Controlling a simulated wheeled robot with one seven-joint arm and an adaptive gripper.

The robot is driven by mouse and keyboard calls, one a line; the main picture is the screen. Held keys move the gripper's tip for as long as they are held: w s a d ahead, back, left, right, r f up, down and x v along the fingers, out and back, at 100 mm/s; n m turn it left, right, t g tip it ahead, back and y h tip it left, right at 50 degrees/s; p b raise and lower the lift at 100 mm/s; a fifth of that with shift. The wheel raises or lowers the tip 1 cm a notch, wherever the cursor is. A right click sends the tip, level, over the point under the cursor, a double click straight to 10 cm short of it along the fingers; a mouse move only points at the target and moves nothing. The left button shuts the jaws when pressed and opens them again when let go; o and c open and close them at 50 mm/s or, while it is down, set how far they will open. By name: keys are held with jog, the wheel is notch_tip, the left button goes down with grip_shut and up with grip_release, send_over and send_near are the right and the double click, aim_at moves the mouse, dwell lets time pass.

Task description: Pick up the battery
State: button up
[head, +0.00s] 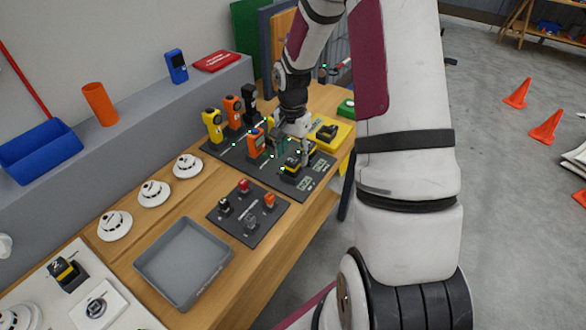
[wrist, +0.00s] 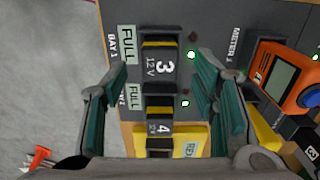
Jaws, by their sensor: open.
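Two black batteries with yellow bands sit in the charger board in the head view. The one marked 3, 12 V (wrist: 162,68) is in the middle of the wrist view, beside a FULL label and BAY 1. The one marked 4 (wrist: 160,128) is below it, beside another FULL label. My gripper (wrist: 157,72) is open and empty, its teal-padded fingers left and right of the battery column. In the head view my gripper (head: 293,130) is over the board, just above the batteries (head: 291,163). Whether the fingers touch anything is not clear.
An orange meter (wrist: 288,78) stands close right of my gripper; it also shows in the head view (head: 256,143). A yellow tray (head: 340,137) holding a dark block lies behind. Yellow and orange meters, a grey tray (head: 146,264) and smoke detectors share the bench.

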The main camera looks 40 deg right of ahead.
aim_at(293, 160)
jog(key=shift+f+p, duration=0.3)
jog(key=shift+f, duration=1.7)
grip_shut()
jog(key=shift+r, duration=0.1)
